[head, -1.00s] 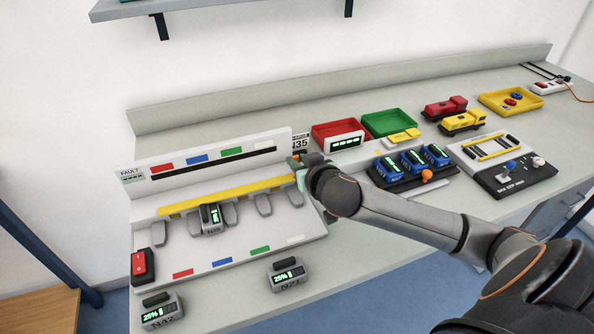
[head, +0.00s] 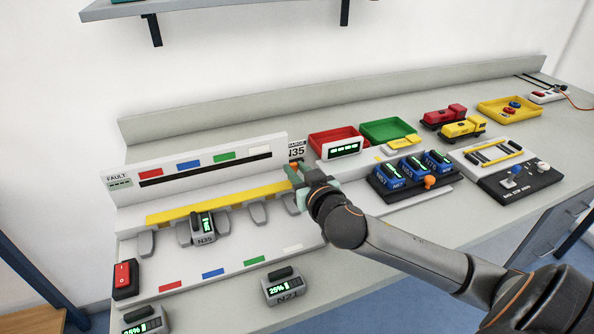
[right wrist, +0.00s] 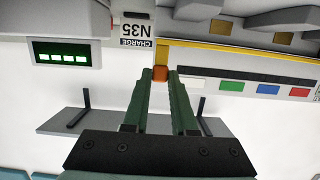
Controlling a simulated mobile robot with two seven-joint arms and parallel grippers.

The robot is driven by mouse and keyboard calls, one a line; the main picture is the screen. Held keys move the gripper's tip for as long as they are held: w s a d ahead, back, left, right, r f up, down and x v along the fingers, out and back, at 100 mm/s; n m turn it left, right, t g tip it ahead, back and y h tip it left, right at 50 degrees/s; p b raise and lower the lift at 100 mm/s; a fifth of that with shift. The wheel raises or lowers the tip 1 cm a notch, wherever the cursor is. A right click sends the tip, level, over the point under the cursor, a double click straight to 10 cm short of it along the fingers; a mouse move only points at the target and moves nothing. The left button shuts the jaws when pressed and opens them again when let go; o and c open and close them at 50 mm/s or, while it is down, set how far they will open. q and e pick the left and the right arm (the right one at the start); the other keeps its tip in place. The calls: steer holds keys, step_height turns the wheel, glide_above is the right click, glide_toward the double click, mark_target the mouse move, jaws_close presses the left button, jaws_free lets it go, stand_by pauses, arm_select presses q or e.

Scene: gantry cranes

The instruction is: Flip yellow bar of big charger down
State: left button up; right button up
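The big charger (head: 200,269) is a long white station at the left of the bench. Its yellow bar (head: 222,203) runs along the back, above a row of grey slots. An orange knob (head: 295,166) is at the bar's right end. My right gripper (head: 297,176) is at this end, with its green fingers on both sides of the knob. In the right wrist view the knob (right wrist: 161,73) sits between the fingertips, which appear to touch it. One battery marked N35 (head: 203,228) stands in a slot under the bar. My left gripper is not in view.
Two loose batteries stand in front, one marked N21 (head: 283,287). A red switch (head: 125,279) is at the charger's left end. A smaller charger with blue batteries (head: 415,168) stands to the right, beyond my forearm. A wall shelf (head: 210,8) hangs above.

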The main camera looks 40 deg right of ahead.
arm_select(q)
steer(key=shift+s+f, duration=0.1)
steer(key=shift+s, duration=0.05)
arm_select(e)
steer(key=o, duration=0.5)
steer(key=shift+c, duration=0.2)
steer(key=v, duration=0.7)
steer(key=shift+f, duration=0.1)
arm_select(q)
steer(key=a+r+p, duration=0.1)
steer(key=p, duration=0.1)
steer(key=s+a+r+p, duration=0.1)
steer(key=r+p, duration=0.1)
steer(key=shift+p, duration=0.3)
arm_select(e)
steer(key=v, duration=0.5)
steer(key=shift+s, duration=0.25)
